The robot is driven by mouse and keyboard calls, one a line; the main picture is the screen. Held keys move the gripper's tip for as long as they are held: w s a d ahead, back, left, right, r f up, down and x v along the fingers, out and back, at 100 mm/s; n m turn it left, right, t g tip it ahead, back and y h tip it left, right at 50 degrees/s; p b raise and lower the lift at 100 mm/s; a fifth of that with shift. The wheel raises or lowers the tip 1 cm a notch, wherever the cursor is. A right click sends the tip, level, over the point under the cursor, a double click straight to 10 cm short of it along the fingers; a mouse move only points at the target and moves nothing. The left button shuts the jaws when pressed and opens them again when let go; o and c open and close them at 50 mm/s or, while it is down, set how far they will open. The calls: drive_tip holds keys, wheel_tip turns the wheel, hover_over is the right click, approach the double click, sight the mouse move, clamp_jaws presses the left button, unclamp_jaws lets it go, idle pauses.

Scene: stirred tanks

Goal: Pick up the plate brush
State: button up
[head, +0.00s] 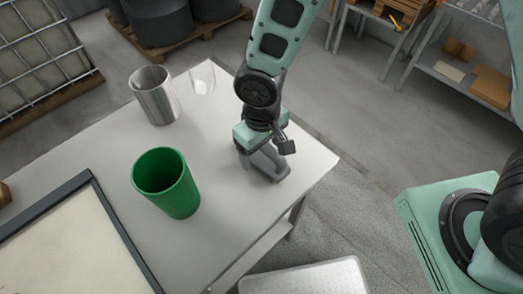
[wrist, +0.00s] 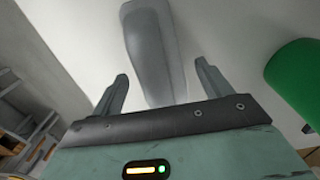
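A long, smooth grey object (wrist: 152,40) lies on the white table in the wrist view. It appears to be the plate brush, though no bristles show. My gripper (wrist: 161,70) is open over it, with one finger on each side and a visible gap to both. In the head view my gripper (head: 264,162) is low over the table's right part, and the grey object there is mostly hidden by the fingers and hard to tell from them.
A green cup (head: 168,187) stands left of my gripper; it also shows in the wrist view (wrist: 296,78). A metal cup (head: 156,98) and a clear glass (head: 203,80) stand farther back. A dark-framed tray (head: 60,250) lies at left. The table's front right is clear.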

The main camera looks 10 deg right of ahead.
drive_tip(key=c, duration=1)
wheel_tip(320, 180, up, 10)
drive_tip(key=shift+r, duration=0.1)
drive_tip(key=shift+o, duration=0.7)
